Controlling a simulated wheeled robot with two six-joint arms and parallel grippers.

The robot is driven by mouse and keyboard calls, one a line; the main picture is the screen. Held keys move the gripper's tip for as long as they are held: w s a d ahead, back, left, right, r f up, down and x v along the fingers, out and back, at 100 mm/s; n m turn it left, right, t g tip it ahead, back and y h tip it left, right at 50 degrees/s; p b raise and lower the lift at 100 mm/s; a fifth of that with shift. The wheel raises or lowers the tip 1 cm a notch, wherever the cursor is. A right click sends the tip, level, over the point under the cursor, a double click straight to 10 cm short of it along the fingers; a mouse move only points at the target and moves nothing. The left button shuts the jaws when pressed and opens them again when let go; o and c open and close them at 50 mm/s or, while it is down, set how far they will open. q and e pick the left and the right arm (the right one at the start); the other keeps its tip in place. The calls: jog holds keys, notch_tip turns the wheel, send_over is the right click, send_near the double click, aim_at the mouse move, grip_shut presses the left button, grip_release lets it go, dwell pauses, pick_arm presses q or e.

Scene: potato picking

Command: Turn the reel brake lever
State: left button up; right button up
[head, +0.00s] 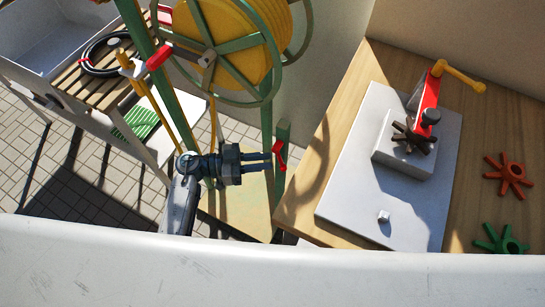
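The reel is a yellow drum (240,45) with green spoked wheels in a green frame. A small red lever (280,154), apparently the reel brake lever, sits on the green post at the reel's lower right and slants. My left gripper (269,161) points right at this lever. Its two dark fingers are parallel with a narrow gap between them. The fingertips are at or just short of the lever; I cannot tell whether they touch it. My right gripper is not in view.
A wooden table (318,190) at right bears a grey plate (350,195) with a red-armed crank device (428,100). Red (508,175) and green (500,240) star wheels lie beside it. A slatted bench (75,85) with a coiled black hose (92,68) stands at left. A white edge (270,265) crosses the front.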

pick_arm(q)
jog(key=d, duration=0.3)
jog(key=shift+w, duration=0.3)
jog(key=shift+c, duration=0.4)
grip_shut()
